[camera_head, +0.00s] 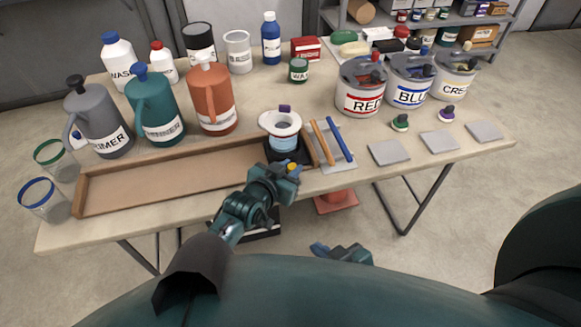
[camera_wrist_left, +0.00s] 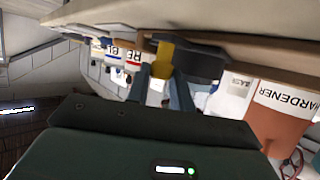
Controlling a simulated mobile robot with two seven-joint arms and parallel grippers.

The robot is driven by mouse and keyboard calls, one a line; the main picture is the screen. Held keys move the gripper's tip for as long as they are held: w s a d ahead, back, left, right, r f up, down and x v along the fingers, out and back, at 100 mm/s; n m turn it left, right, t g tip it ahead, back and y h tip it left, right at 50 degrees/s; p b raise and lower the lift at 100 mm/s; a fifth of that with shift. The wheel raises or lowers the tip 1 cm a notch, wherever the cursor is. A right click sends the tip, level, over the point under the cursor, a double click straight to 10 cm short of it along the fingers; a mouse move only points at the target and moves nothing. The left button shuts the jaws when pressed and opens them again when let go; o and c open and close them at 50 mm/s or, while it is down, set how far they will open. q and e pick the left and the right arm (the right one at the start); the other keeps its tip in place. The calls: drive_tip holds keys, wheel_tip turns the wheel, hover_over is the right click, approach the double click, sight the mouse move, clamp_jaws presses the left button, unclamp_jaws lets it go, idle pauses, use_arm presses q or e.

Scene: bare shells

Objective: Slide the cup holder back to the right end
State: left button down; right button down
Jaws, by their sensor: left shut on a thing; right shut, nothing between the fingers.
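The dark cup holder (camera_head: 302,156) sits at the right end of the long wooden tray (camera_head: 178,160). A cup (camera_head: 284,143) with a light blue band and a wide white rim stands upright in it. My left gripper (camera_head: 291,169) is at the holder's front side, shut on its yellow tab. In the left wrist view the yellow tab (camera_wrist_left: 163,62) is between the fingers (camera_wrist_left: 163,84), beside the dark holder (camera_wrist_left: 200,62). My right gripper (camera_head: 338,252) is shut and empty, low in front of the table.
An orange stick (camera_head: 322,142) and a blue stick (camera_head: 340,140) lie just right of the tray. Several jugs, including an orange one (camera_head: 210,100), stand behind it. Labelled paint buckets (camera_head: 360,88) stand back right. The tray is empty left of the holder.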

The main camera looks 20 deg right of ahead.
use_arm(q)
drive_tip(key=shift+s+d+r, duration=0.1)
drive_tip(key=shift+d, duration=0.15)
drive_tip(key=c, duration=1.2)
unclamp_jaws()
drive_tip(key=shift+d, duration=0.1)
drive_tip(key=shift+s+a+r, duration=0.1)
drive_tip(key=shift+s+a, duration=0.2)
drive_tip(key=shift+a, duration=0.2)
drive_tip(key=p+v, duration=0.1)
drive_tip(key=v, duration=1.1)
drive_tip(key=shift+r, duration=0.1)
